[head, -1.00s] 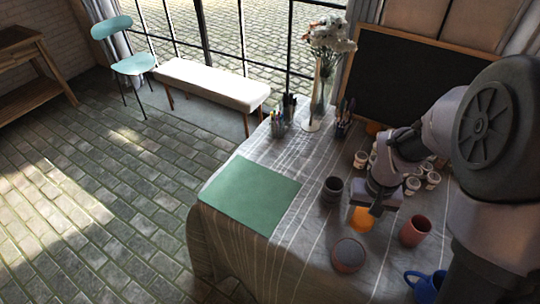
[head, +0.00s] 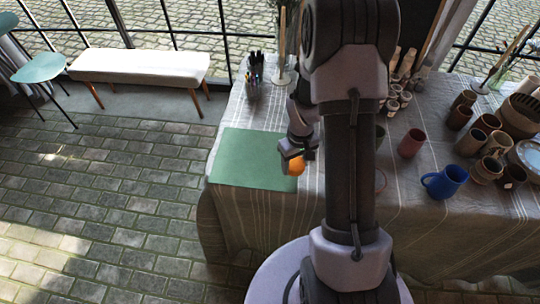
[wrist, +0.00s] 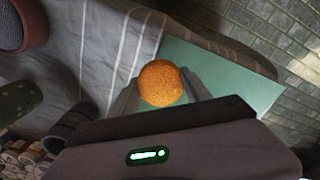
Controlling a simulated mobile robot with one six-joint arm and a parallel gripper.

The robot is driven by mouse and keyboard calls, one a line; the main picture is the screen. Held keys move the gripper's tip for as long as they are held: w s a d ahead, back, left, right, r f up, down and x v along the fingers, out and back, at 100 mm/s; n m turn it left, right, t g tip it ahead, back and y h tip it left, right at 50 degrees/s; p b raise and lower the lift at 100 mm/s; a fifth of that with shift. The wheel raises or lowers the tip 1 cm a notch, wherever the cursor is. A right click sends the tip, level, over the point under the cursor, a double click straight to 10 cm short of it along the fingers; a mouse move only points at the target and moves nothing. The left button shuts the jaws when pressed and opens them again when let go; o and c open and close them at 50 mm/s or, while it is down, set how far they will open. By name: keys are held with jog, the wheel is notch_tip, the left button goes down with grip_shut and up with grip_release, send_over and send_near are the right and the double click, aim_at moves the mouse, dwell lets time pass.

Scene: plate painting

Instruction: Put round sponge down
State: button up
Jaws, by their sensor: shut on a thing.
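The round sponge (head: 297,166) is orange and sits in my gripper (head: 290,160), which is shut on it. In the head view it shows at the right edge of the green mat (head: 245,160), and its height above the mat or table is hard to tell. In the wrist view the round sponge (wrist: 161,83) is between the two grey fingers, with the green mat (wrist: 215,70) behind and to the right of it. Part of my arm hides the middle of the table in the head view.
The striped tablecloth (head: 240,215) covers the table. A red-brown cup (head: 411,143) and a blue mug (head: 445,181) stand right of my arm, with several brown pots farther right. A pen holder (head: 254,76) stands behind the mat. The mat's left part is clear.

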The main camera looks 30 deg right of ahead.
jog(key=b, duration=0.2)
send_over(277, 160)
jog(key=shift+f, duration=0.6)
notch_tip(277, 160, down, 3)
jog(key=shift+w+r+b, duration=0.1)
jog(key=shift+b, duration=0.6)
jog(key=shift+f, duration=0.4)
jog(key=shift+r, duration=0.2)
jog(key=shift+f, duration=0.1)
jog(key=o, duration=1.2)
